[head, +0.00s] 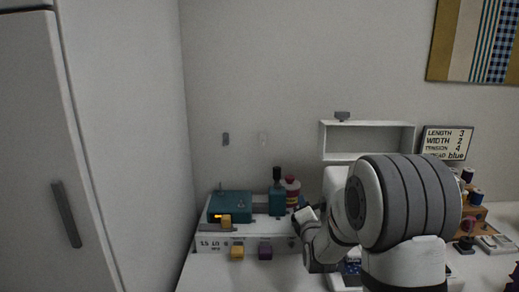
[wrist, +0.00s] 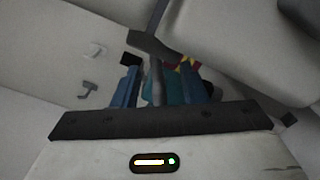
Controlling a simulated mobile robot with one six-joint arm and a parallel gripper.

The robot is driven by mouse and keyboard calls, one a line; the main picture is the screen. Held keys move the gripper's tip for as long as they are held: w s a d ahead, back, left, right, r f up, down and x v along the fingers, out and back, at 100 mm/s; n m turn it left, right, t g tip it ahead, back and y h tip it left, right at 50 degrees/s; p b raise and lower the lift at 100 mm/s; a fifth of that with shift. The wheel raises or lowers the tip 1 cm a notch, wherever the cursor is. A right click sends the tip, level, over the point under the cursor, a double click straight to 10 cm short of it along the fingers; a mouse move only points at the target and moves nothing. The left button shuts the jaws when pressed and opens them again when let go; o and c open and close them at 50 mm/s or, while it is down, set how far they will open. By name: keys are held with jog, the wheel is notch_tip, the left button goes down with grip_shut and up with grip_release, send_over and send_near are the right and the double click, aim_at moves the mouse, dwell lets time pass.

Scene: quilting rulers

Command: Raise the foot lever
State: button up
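A teal sewing machine sits on a white base (head: 210,243) in the head view. It has a teal body (head: 238,203) with a lit orange display and a teal post (head: 277,202) with a black top. I cannot single out the foot lever with certainty. In the wrist view, my gripper (wrist: 163,72) has two blue fingers standing apart. A thin grey bar (wrist: 156,80) and a teal part (wrist: 174,86) show in the gap between them; contact cannot be told. A dark bar (wrist: 150,45) crosses beyond the fingertips. In the head view my arm mostly hides the gripper, right of the machine.
A red-and-white spool (head: 291,190) stands behind the post. Yellow (head: 237,252) and purple (head: 265,251) blocks are at the base's front. A white box shelf (head: 325,140) and settings card (head: 447,141) are behind my arm. A cabinet (head: 30,150) stands left.

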jog(key=s+b, duration=0.2)
jog(key=s, duration=0.4)
dwell(0.3)
jog(key=s+r+m+g+p, duration=0.3)
jog(key=s+m+g+p, duration=0.2)
jog(key=s+m, duration=0.3)
jog(key=s+r+m+g+p, duration=0.4)
jog(key=s+m, duration=0.4)
jog(key=s, duration=0.4)
jog(key=s+d+r+m+g+p, duration=0.1)
jog(key=s+r+m+g+p, duration=0.3)
jog(key=s, duration=0.7)
jog(key=m+g+p, duration=0.2)
jog(key=m, duration=0.1)
jog(key=shift+m, duration=0.4)
jog(key=shift+f, duration=0.1)
jog(key=shift+c, duration=0.8)
